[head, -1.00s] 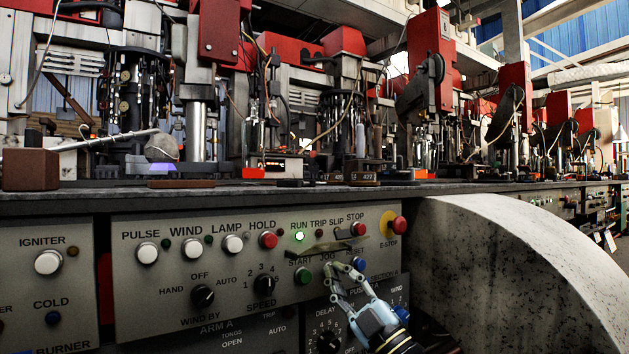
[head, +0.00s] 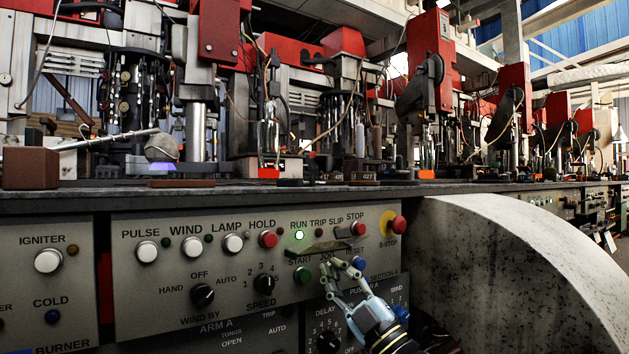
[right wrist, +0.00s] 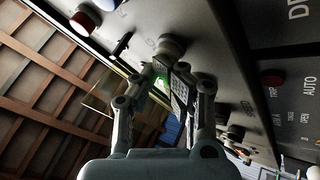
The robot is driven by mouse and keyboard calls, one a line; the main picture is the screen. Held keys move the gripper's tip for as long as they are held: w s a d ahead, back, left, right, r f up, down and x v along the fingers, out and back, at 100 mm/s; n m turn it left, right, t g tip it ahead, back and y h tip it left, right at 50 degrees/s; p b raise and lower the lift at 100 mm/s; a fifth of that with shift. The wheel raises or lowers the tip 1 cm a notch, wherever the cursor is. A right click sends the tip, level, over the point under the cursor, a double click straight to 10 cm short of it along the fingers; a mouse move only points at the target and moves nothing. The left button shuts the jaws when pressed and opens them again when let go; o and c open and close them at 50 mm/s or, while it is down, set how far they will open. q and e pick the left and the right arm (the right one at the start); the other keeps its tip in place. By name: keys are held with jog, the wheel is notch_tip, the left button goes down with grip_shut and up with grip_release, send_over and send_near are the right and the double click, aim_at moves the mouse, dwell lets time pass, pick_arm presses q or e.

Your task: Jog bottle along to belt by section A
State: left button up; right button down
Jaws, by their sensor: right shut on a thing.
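The grey control panel (head: 130,310) has a JOG label, partly covered by my right gripper (head: 342,264). In the right wrist view a round grey knob (right wrist: 171,46) sits beside the fingertips of this gripper (right wrist: 166,76). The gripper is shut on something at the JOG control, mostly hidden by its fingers. An olive flap (head: 325,247) stands out above the label. I cannot make out the belt. My left gripper is not in view.
The green START button (head: 303,275), blue RESET button (head: 358,263), red STOP button (head: 358,229) and red E-STOP (head: 397,225) sit close around my gripper. A large pale curved block (head: 500,270) stands at the right.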

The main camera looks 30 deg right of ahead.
jog(key=shift+f, duration=0.1)
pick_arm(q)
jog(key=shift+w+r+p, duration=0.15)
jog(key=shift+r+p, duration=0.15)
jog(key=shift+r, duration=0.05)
pick_arm(e)
jog(key=shift+s+f, duration=0.1)
jog(key=shift+s, duration=0.2)
pick_arm(q)
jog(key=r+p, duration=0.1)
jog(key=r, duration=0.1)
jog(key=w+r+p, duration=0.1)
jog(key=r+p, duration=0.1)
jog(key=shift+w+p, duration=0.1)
jog(key=shift+p, duration=0.2)
pick_arm(e)
jog(key=s, duration=0.6)
jog(key=shift+d, duration=0.3)
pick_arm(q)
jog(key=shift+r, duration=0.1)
